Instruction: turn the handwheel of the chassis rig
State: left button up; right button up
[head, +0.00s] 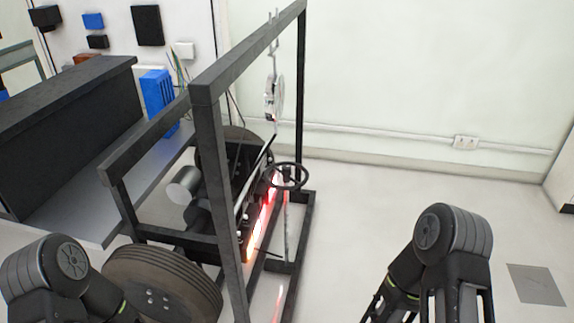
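The handwheel (290,176) is a small black ring with spokes. It sits on the right side of the chassis rig (207,150), near the base of the far upright, above a glowing red-orange strip. The rig is a dark frame with tyres, axle parts and a tall upright structure. Parts of my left arm show at the lower left, and parts of my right arm at the lower right. Both grippers are outside the picture. Neither visible arm part touches the handwheel.
A large tyre (163,287) stands at the front left of the rig. A dark bench with a grey top (95,205) is at the left. A round metal part (275,97) hangs from the top beam. The floor right of the rig is clear up to the pale wall.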

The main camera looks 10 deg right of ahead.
aim_at(286, 171)
jog(key=l+u, duration=0.1)
jog(key=u, duration=0.3)
jog(key=i+l+u, duration=0.1)
jog(key=u, duration=0.3)
jog(key=l+u, duration=0.1)
jog(key=u, duration=0.3)
jog(key=l+u, duration=0.25)
jog(key=l, duration=0.3)
jog(key=l+u, duration=0.25)
jog(key=l, duration=0.3)
jog(key=l+u, duration=0.25)
jog(key=l, duration=0.3)
jog(key=k+l+u, duration=0.25)
jog(key=l, duration=0.25)
jog(key=k+l, duration=0.1)
jog(key=l, duration=0.5)
jog(key=k+l, duration=0.1)
jog(key=l, duration=0.45)
